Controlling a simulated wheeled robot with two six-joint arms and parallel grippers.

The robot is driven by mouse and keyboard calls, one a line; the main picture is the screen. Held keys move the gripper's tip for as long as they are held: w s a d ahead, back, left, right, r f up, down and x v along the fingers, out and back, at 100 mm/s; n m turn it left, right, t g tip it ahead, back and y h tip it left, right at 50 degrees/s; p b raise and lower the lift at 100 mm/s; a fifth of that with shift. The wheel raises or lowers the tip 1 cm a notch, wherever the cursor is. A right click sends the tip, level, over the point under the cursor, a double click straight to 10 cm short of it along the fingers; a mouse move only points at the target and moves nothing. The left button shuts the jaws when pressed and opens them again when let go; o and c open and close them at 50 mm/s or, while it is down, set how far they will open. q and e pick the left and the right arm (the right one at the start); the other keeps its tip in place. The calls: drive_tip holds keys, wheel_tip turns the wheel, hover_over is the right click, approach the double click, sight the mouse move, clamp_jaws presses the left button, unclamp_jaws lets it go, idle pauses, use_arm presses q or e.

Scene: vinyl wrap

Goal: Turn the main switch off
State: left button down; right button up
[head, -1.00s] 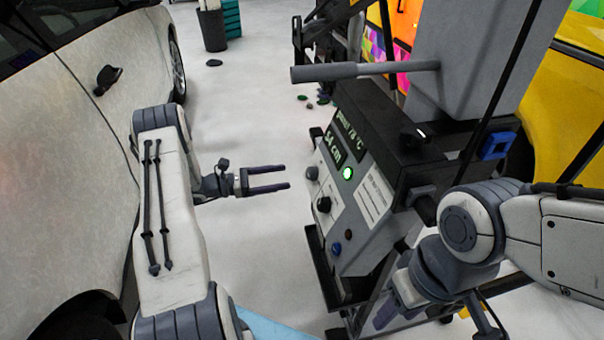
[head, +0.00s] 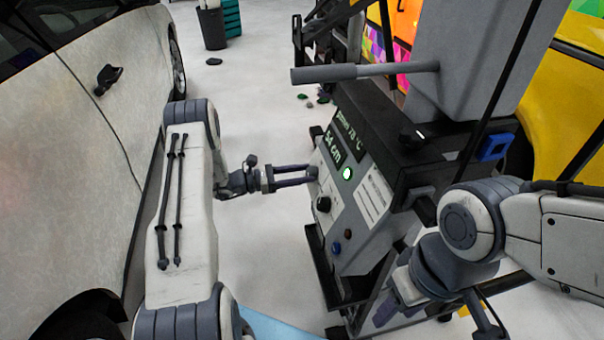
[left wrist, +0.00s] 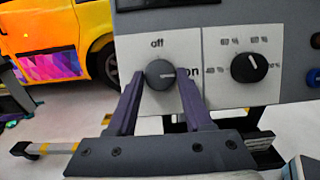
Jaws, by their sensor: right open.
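The main switch is a round dark knob (left wrist: 160,74) on the panel of the grey machine (head: 372,235). In the left wrist view its light pointer line points right, toward "on"; "off" is printed above it. My left gripper (left wrist: 161,82) is open, with one purple finger on each side of the knob. In the head view the left gripper (head: 306,174) reaches the panel's upper left and partly hides the knob. I cannot tell if the fingers touch it. My right gripper (head: 385,312) hangs low beside the machine, partly hidden by its arm.
A second knob (left wrist: 249,68) with percent marks sits right of the switch. A green lamp (head: 347,174) glows beside a display reading 54 cm. A pale car (head: 80,180) stands close on the left. A grey bar handle (head: 325,74) sticks out above the panel.

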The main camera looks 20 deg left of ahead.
use_arm(q)
drive_tip(key=shift+n, duration=0.4)
drive_tip(key=n+p, duration=0.1)
drive_tip(key=n+t+y+p, duration=0.1)
drive_tip(key=n, duration=0.1)
drive_tip(key=n+p, duration=0.1)
drive_tip(key=shift+s+d+r+n+t+y, duration=0.1)
drive_tip(key=shift+r+n+t+y, duration=0.2)
drive_tip(key=shift+t, duration=0.1)
drive_tip(key=n+y+p, duration=0.1)
drive_tip(key=n, duration=0.2)
drive_tip(key=n+t+y+p, duration=0.1)
drive_tip(key=n+p, duration=0.1)
drive_tip(key=n, duration=0.1)
drive_tip(key=shift+s+d+n+y, duration=0.1)
drive_tip(key=shift+n+y, duration=0.2)
drive_tip(key=n+y+p, duration=0.1)
drive_tip(key=n, duration=0.1)
drive_tip(key=n+p, duration=0.2)
drive_tip(key=n, duration=0.1)
drive_tip(key=shift+r+y, duration=0.2)
drive_tip(key=shift+y, duration=0.2)
drive_tip(key=shift+d+n+g+y+p, duration=0.15)
drive_tip(key=shift+n+y+p, duration=0.2)
drive_tip(key=shift+n+p, duration=0.45)
drive_tip(key=shift+a+n+g+y+p, duration=0.15)
drive_tip(key=shift+n+y+p, duration=0.25)
drive_tip(key=shift+n, duration=0.8)
drive_tip(key=shift+d, duration=0.1)
